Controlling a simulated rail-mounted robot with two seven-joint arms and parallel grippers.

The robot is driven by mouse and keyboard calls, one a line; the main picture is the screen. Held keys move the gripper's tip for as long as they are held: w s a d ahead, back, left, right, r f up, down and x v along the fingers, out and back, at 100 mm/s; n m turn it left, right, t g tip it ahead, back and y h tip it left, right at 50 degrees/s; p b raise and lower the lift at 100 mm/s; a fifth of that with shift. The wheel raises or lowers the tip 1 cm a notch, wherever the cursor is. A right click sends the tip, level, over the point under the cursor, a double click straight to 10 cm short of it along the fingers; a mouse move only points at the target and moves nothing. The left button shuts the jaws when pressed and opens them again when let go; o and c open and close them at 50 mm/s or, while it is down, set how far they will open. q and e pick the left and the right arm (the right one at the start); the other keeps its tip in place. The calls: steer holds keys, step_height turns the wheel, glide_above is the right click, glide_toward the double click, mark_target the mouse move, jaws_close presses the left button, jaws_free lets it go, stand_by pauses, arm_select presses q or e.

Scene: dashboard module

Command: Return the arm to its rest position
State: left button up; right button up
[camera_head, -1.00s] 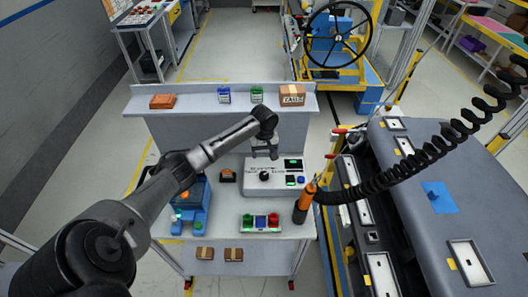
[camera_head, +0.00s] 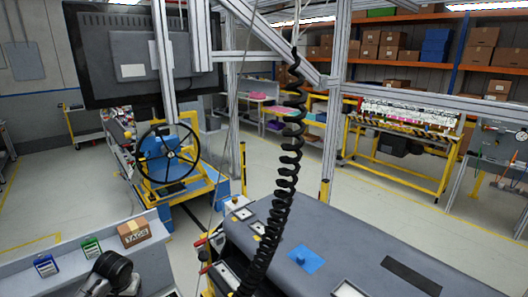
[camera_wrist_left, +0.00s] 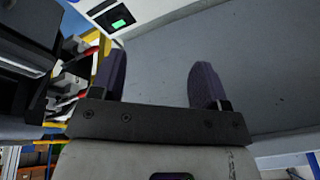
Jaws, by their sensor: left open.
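My left gripper (camera_wrist_left: 157,78) shows in the left wrist view with its two dark fingers apart and nothing between them. A grey panel fills most of the view beyond the fingers. A white box with a small green display (camera_wrist_left: 118,23) lies past the fingers at the top left. In the head view, a dark link of my left arm (camera_head: 115,270) shows at the bottom left, just below the tags box. The gripper's fingers are hidden or out of frame there. My right arm is in neither view.
The grey shelf (camera_head: 70,262) holds a cardboard tags box (camera_head: 134,233), a green box (camera_head: 91,247) and a blue box (camera_head: 46,265). A black coiled cable (camera_head: 289,165) hangs over the dashboard module (camera_head: 350,250). A steering wheel (camera_head: 167,155) stands behind. Open floor lies beyond.

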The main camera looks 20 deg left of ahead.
arm_select(q)
steer(key=w+d+r+m+t+y, duration=0.2)
steer(key=w+d+r+m+t, duration=0.15)
steer(key=d+r+m, duration=0.4)
steer(key=s+d+t, duration=0.3)
steer(key=s+d, duration=0.1)
steer(key=d, duration=0.7)
steer(key=s+d+f+h, duration=0.2)
steer(key=s+d+f, duration=0.1)
steer(key=s+d, duration=0.45)
steer(key=s+d+f+h, duration=0.2)
steer(key=s+d+f, duration=0.2)
steer(key=s+d, duration=0.3)
steer(key=s+d+f+g+h, duration=0.1)
steer(key=s+f+g, duration=0.1)
steer(key=s+f, duration=0.35)
steer(key=s+d+f+g, duration=0.2)
steer(key=s+f, duration=0.1)
steer(key=s, duration=0.5)
step_height(320, 180, up, 13)
steer(key=s+p, duration=0.1)
steer(key=p, duration=1.2)
steer(key=shift+s+a+p, duration=0.15)
steer(key=shift+a+p, duration=0.15)
steer(key=shift+p, duration=0.1)
steer(key=shift+r+g, duration=0.1)
steer(key=shift+g, duration=0.15)
